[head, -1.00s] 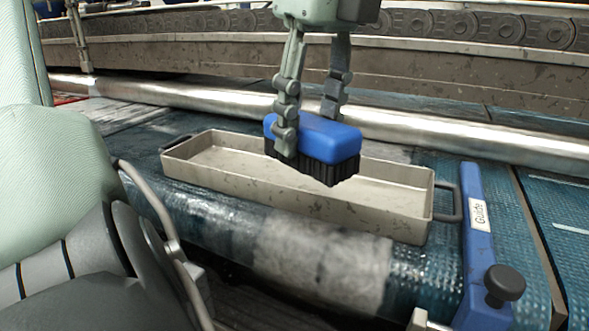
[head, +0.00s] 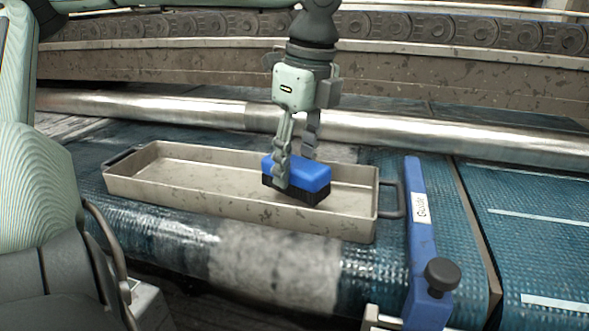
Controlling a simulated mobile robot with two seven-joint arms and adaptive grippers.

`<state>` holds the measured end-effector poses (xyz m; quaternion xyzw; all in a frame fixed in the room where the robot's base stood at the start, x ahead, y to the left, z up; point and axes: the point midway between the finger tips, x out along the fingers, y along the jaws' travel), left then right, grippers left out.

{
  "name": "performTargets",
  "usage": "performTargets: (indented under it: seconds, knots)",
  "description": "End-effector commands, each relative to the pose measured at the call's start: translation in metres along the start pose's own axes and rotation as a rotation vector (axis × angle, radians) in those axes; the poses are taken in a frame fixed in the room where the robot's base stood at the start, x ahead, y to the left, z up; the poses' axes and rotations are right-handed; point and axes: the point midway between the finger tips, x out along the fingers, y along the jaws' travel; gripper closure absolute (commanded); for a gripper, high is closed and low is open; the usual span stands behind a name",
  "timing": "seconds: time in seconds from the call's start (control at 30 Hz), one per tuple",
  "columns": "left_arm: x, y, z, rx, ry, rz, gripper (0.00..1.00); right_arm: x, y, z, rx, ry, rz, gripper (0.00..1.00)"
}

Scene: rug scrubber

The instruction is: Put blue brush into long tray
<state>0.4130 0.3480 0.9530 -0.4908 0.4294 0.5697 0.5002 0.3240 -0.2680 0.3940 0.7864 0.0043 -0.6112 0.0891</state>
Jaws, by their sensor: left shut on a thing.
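The blue brush (head: 303,172) has a blue block on top and black bristles below. My left gripper (head: 296,170) comes down from above and is shut on it, one finger in front and one behind. The long tray (head: 150,188) is a shallow beige metal box with a dark handle at each end. The brush is within the tray's outline, right of its middle, with its bristles low in the tray. I cannot tell whether the bristles touch the tray floor. My right gripper is not in view.
A blue guide bar (head: 418,235) labelled "Guide" with a black knob (head: 441,275) stands just right of the tray. A shiny metal roller (head: 400,133) runs behind the tray. The tray's left half is empty.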

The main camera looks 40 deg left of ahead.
Motion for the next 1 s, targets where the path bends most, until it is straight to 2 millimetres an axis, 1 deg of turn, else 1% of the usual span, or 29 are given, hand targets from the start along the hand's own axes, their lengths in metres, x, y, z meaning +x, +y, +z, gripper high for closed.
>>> performTargets:
  seconds: [0.03,0.1,0.17,0.5,0.67,0.7,0.83,1.0]
  knots:
    - [0.007,0.001,-0.001,0.001,0.002,0.004,0.90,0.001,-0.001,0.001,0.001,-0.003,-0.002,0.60]
    - [0.015,0.001,-0.002,0.002,0.001,0.002,0.90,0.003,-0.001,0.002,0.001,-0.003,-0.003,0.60]
    - [0.018,0.001,-0.003,0.001,0.001,0.001,0.90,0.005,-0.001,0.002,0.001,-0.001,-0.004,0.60]
    - [0.020,0.000,-0.003,0.000,0.000,-0.001,0.90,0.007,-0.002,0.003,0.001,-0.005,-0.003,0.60]
    - [0.021,0.000,-0.003,0.000,0.000,-0.001,0.90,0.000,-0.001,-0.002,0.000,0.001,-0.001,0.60]
    - [0.021,0.000,-0.003,0.000,0.000,0.000,0.53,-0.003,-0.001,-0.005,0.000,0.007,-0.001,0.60]
    - [0.020,0.000,-0.003,0.000,0.000,0.000,0.37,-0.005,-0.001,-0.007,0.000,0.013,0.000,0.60]
    - [0.021,0.000,-0.003,0.000,0.000,0.000,0.37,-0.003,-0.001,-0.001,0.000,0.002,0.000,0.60]
